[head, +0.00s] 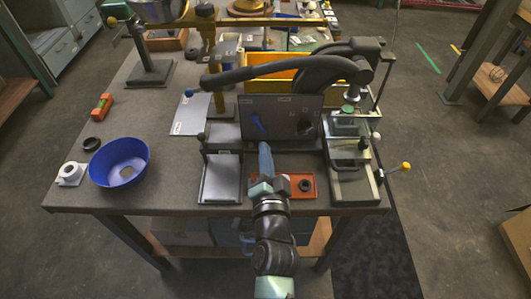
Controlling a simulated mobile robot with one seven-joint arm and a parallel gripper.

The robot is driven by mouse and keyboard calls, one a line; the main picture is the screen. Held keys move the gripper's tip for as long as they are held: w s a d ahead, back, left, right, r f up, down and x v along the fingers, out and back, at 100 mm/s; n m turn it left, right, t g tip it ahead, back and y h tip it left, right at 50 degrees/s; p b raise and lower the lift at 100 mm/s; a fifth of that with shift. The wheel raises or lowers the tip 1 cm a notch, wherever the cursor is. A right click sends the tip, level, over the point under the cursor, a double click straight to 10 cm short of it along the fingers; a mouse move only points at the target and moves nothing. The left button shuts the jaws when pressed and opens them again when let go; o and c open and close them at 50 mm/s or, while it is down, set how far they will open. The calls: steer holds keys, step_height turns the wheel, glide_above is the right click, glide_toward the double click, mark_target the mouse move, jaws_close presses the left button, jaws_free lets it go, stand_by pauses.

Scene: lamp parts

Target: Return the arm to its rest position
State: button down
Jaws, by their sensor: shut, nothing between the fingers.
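My arm reaches up from the bottom middle of the head view. My gripper (265,152) is at its far end, above the front of the workbench (150,203). It is shut, with nothing seen in it. Its narrow blue-grey fingers point away from me, toward the dark upright panel (290,114). I cannot tell whether the fingers touch the panel. My wrist hides part of a small red tray (300,174) just below and to the right of the fingers. A black ring (305,186) lies in that tray.
A blue bowl (119,162), a white ring-shaped part (70,173) and an orange tool (102,107) are at the left. A press with a long dark lever (265,71) rises behind the panel. A green-topped fixture (347,150) stands at the right. The left middle bench is mostly clear.

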step_height(320, 180, up, 34)
steer(key=s+a+n+t+y+p, duration=0.1)
steer(key=a+n+t+p, duration=0.15)
steer(key=n+t, duration=0.35)
steer(key=s+d+r+n+t+h+p, duration=0.1)
steer(key=s+r+n+t, duration=0.1)
steer(key=s+r, duration=0.5)
steer(key=s+d+r+n+t+h, duration=0.1)
steer(key=s+r, duration=0.6)
steer(key=r, duration=0.8)
steer(key=shift+s+d+n+t+p, duration=0.15)
steer(key=shift+s+n+t+p, duration=0.25)
steer(key=shift+n+t, duration=0.1)
